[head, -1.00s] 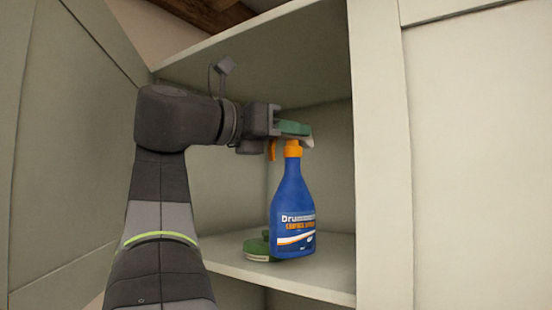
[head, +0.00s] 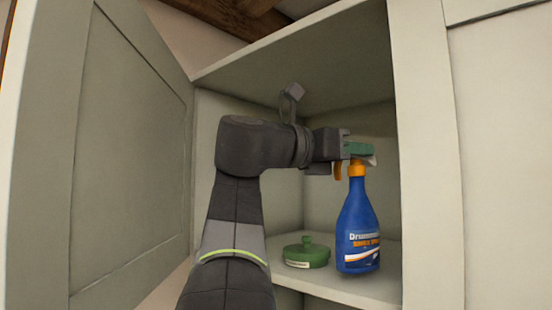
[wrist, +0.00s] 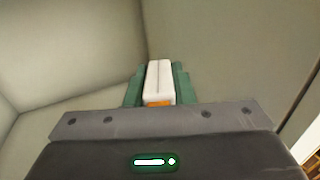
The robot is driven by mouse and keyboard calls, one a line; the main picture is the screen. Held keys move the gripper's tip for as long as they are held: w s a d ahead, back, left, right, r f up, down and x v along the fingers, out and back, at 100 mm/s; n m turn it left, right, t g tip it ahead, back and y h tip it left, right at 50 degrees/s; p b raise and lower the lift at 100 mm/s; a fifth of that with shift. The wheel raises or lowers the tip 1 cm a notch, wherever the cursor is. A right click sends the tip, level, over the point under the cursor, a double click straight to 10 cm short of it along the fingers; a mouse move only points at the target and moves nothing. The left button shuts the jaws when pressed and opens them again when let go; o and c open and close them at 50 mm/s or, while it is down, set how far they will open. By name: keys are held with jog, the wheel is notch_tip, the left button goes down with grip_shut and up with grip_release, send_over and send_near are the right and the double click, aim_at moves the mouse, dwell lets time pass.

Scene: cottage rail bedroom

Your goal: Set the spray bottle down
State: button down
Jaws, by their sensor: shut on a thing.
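The blue spray bottle (head: 358,225) with an orange neck hangs upright from my gripper (head: 358,150) in the head view, inside the open cupboard. My gripper's green fingers are shut on the bottle's spray head. In the wrist view the white top of the spray head (wrist: 158,82) sits between the green fingers of my gripper (wrist: 159,85). The bottle's base is at or just above the cupboard shelf (head: 350,290); I cannot tell whether it touches.
A green round lidded item (head: 306,254) with a knob stands on the shelf just left of the bottle. The open cupboard door (head: 130,150) is at the left, and the cupboard's frame (head: 425,150) rises close to the bottle's right.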

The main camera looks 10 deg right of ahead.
aim_at(366, 166)
jog(key=shift+p+x, duration=0.3)
jog(key=shift+x, duration=1.2)
jog(key=shift+f, duration=0.7)
jog(key=c, duration=1.3)
grip_release()
jog(key=shift+f, duration=0.1)
jog(key=shift+o, duration=0.2)
jog(key=shift+a, duration=0.15)
jog(key=b+v, duration=0.2)
jog(key=v, duration=0.9)
jog(key=shift+s+a+r, duration=0.2)
jog(key=shift+a+r, duration=0.05)
jog(key=shift+a, duration=0.1)
jog(key=shift+o, duration=0.3)
